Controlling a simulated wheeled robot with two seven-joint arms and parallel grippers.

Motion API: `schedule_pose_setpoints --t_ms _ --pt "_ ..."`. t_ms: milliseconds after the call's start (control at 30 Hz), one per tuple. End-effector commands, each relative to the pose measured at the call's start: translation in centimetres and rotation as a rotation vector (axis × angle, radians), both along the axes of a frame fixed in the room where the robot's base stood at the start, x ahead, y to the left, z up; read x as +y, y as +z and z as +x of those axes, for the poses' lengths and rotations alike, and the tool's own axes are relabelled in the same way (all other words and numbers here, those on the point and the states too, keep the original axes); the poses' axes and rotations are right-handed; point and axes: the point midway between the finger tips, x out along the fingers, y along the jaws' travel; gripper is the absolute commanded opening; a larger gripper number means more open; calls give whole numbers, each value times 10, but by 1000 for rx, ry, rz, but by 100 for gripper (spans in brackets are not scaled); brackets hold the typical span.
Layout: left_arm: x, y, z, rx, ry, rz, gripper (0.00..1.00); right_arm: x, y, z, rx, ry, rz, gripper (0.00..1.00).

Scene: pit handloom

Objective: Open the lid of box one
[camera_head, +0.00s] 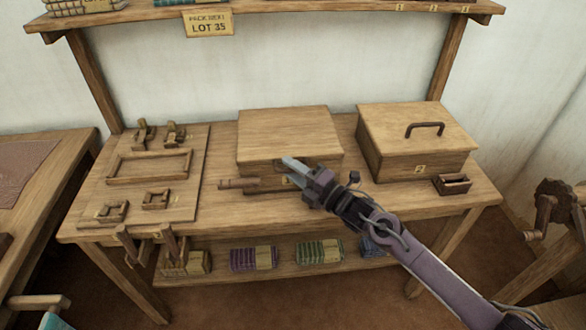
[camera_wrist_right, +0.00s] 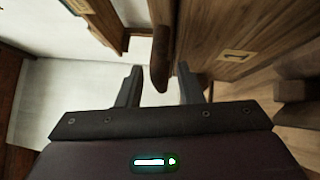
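Box one (camera_head: 289,131) is the left wooden box on the bench, its flat lid down. Its front label "1" shows in the right wrist view (camera_wrist_right: 237,56). A wooden peg (camera_head: 238,183) sticks out at its lower left front. My right gripper (camera_head: 293,168) is at the front of box one, hiding part of it. In the right wrist view its two fingers (camera_wrist_right: 159,88) are apart. A rounded wooden piece (camera_wrist_right: 160,58) shows between or just beyond them; I cannot tell if they touch it. My left gripper is not in view.
A second box (camera_head: 405,130) with a dark lid handle stands to the right, a small open tray (camera_head: 452,184) before it. A board (camera_head: 190,199) with wooden fittings lies left. An upper shelf (camera_head: 265,8) spans above. Bundles (camera_head: 319,252) sit on the lower shelf.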

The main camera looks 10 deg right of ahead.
Motion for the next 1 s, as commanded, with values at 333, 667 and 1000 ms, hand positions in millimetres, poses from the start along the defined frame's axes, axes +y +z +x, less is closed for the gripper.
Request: schedule_pose_setpoints --t_ms 333,667,1000 --pt "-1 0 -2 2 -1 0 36 0 0 0 1 0 -1 16" --pt "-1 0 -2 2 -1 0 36 0 -1 0 1 0 -1 0" --pt "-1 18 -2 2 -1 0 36 0 17 1 42 0 -1 0"
